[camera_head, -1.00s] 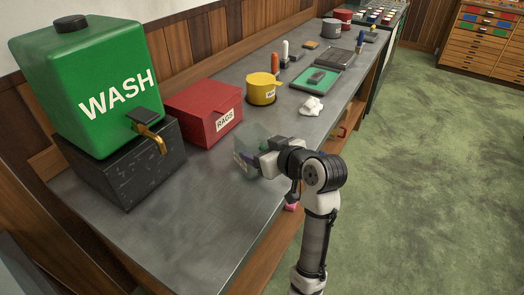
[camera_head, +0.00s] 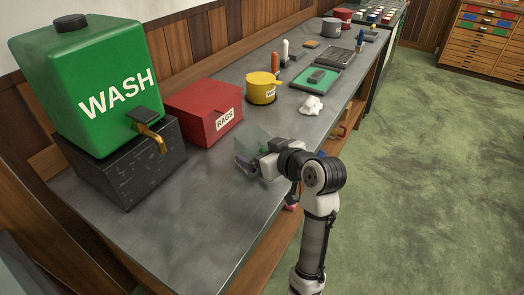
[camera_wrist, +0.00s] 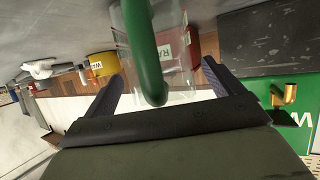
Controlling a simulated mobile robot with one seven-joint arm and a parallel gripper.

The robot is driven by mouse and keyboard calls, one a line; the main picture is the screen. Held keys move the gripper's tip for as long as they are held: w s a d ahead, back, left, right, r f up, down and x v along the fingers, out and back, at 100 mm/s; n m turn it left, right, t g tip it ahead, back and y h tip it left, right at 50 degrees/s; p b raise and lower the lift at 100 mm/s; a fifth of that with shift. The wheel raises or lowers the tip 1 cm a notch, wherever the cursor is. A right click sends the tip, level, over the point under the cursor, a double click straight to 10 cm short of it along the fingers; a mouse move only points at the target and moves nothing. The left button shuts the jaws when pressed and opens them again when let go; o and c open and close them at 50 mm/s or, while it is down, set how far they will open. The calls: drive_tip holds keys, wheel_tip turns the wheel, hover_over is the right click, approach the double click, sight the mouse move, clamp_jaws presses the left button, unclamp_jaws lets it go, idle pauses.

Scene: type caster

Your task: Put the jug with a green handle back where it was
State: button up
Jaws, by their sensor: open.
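The clear jug (camera_head: 250,146) is on the grey bench top, in front of the red box. Its green handle (camera_wrist: 148,55) faces my gripper in the wrist view, and the see-through body (camera_wrist: 178,60) is behind it. My gripper (camera_wrist: 160,82) is open, with one dark finger on each side of the lower end of the handle and a gap to both. In the head view my gripper (camera_head: 260,160) is right at the jug and hides part of it. I cannot tell whether the jug's base is flat on the bench.
The red RAGS box (camera_head: 205,112) and the green WASH tank (camera_head: 88,85) on its dark block (camera_head: 125,165) are at the left, with a brass tap (camera_head: 152,138). A yellow pot (camera_head: 262,88), white crumpled cloth (camera_head: 311,106) and green tray (camera_head: 316,80) lie beyond. The front bench is clear.

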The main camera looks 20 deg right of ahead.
drive_tip(key=b+v, duration=0.1)
drive_tip(key=v, duration=1.1)
drive_tip(key=shift+b, duration=0.3)
drive_tip(key=shift+d, duration=0.1)
